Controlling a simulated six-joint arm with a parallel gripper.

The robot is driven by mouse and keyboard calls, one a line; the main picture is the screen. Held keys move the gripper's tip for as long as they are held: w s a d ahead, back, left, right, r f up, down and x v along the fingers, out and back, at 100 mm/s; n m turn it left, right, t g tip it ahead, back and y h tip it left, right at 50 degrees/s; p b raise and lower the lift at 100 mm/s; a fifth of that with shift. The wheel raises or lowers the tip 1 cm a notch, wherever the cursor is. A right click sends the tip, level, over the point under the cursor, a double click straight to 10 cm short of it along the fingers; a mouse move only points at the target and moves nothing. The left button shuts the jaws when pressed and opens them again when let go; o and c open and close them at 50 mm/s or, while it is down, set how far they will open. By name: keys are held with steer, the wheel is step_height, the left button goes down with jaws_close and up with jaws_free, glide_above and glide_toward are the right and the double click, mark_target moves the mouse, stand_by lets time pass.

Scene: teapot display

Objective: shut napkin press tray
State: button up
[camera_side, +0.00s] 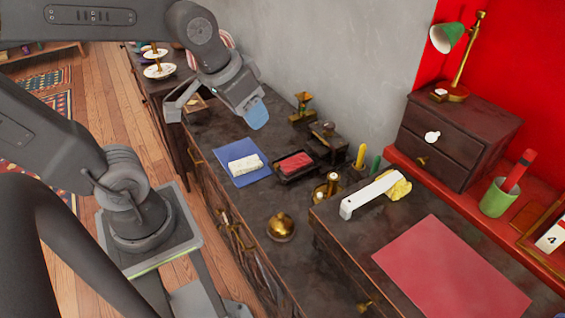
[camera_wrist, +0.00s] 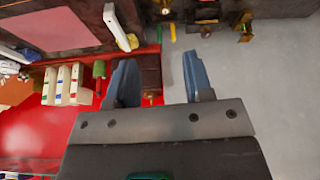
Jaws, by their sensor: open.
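A shallow dark tray (camera_side: 282,181) with a red pad or cloth in it sits on the dark counter in the side view. It appears to be the napkin press tray; a small dark device with a metal top (camera_side: 327,131) stands just behind it. I cannot tell how the two are joined. My gripper (camera_side: 257,115) is above the counter, up and left of the tray, and touches nothing. In the wrist view its two blue fingers (camera_wrist: 159,85) are apart with nothing between them. The tray is not clearly made out in the wrist view.
A blue cloth (camera_side: 231,177) with a white folded piece lies left of the tray. A brass grinder (camera_side: 303,108) stands behind. A grey wall (camera_side: 340,60) bounds the back.

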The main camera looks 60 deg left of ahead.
steer(key=w+a+f+n+g, duration=0.25)
steer(key=w+a+f, duration=0.2)
steer(key=w, duration=0.35)
steer(key=n+g, duration=0.2)
steer(key=n, duration=0.3)
glide_above(277, 164)
step_height(277, 164, down, 17)
step_height(277, 164, down, 13)
steer(key=shift+s+f, duration=0.1)
steer(key=shift+f, duration=0.05)
steer(key=shift+c, duration=0.4)
jaws_close()
